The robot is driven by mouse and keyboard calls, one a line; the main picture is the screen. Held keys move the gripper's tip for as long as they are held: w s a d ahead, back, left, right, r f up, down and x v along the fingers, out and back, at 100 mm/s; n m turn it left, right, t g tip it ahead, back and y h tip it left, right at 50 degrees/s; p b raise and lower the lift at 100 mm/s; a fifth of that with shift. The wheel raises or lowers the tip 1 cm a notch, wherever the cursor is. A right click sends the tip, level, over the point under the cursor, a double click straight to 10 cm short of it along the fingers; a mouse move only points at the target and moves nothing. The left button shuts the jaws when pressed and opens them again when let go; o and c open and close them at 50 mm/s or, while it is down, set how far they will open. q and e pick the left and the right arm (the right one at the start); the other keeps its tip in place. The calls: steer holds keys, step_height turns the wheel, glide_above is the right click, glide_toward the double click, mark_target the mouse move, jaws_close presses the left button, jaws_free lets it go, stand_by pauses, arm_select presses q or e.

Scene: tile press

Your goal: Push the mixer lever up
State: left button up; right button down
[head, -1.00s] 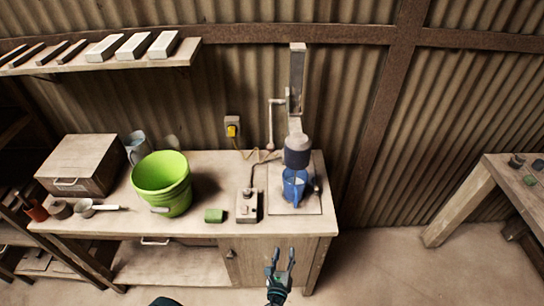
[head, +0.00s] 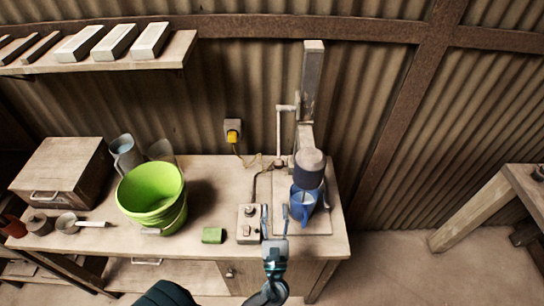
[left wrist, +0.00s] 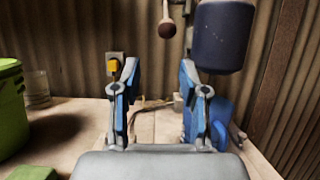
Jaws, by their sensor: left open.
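The mixer (head: 311,90) stands at the back right of the bench, with a grey column, a dark round head and a blue jug (head: 302,206) below. Its lever (head: 278,130) hangs down left of the column and ends in a reddish-brown knob. In the left wrist view the knob (left wrist: 167,30) is above and beyond the fingertips. My left gripper (head: 275,212) is open and empty, fingers pointing toward the wall, in front of the lever and left of the jug. In the left wrist view the gripper (left wrist: 159,72) touches neither lever nor knob. My right gripper is out of view.
A switch box (head: 249,222) with a cable sits left of my gripper. A green sponge (head: 213,235) and a green bucket (head: 152,195) stand farther left. The mixer head (left wrist: 222,38) is close on the right. A yellow plug (head: 233,131) is on the wall.

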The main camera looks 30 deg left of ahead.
mark_target(282, 161)
arm_select(q)
steer(key=p+x, duration=0.3)
steer(key=x, duration=1.1)
steer(key=shift+r, duration=0.15)
steer(key=shift+w+a+r, duration=0.1)
steer(key=shift+w+a, duration=0.2)
steer(key=shift+w, duration=0.05)
steer(key=shift+w+d, duration=0.15)
steer(key=shift+d+r, duration=0.25)
steer(key=shift+d, duration=0.8)
steer(key=c, duration=0.3)
steer(key=shift+a, duration=0.2)
steer(key=c, duration=0.4)
steer(key=shift+a, duration=0.4)
jaws_close()
steer(key=shift+d, duration=0.25)
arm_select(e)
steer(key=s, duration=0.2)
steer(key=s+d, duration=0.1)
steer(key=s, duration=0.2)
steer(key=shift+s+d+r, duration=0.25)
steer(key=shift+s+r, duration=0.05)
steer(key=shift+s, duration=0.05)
